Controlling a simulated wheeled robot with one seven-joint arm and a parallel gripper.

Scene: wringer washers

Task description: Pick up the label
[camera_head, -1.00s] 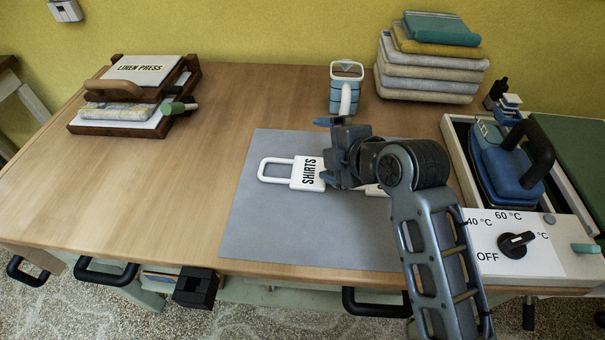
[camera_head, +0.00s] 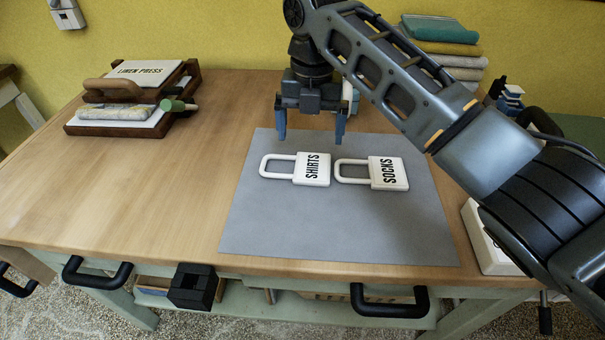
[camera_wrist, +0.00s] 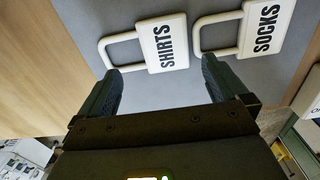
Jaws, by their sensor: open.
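Two white labels with loop handles lie flat on the grey mat (camera_head: 330,228). The SHIRTS label (camera_head: 312,181) is on the left, with its loop pointing left. The SOCKS label (camera_head: 390,184) is beside it on the right. In the wrist view, the SHIRTS label (camera_wrist: 152,53) and the SOCKS label (camera_wrist: 262,40) lie beyond the fingertips. My gripper (camera_head: 311,136) is open and empty, fingers pointing down, above the far part of the mat behind the SHIRTS label. It also shows in the wrist view (camera_wrist: 162,72). It touches neither label.
A wooden linen press (camera_head: 118,122) stands at the back left of the table. A towel stack (camera_head: 453,50) stands at the back right, partly hidden by my arm. A white unit (camera_head: 487,240) at the right is mostly hidden. The table's left part (camera_head: 130,190) is clear.

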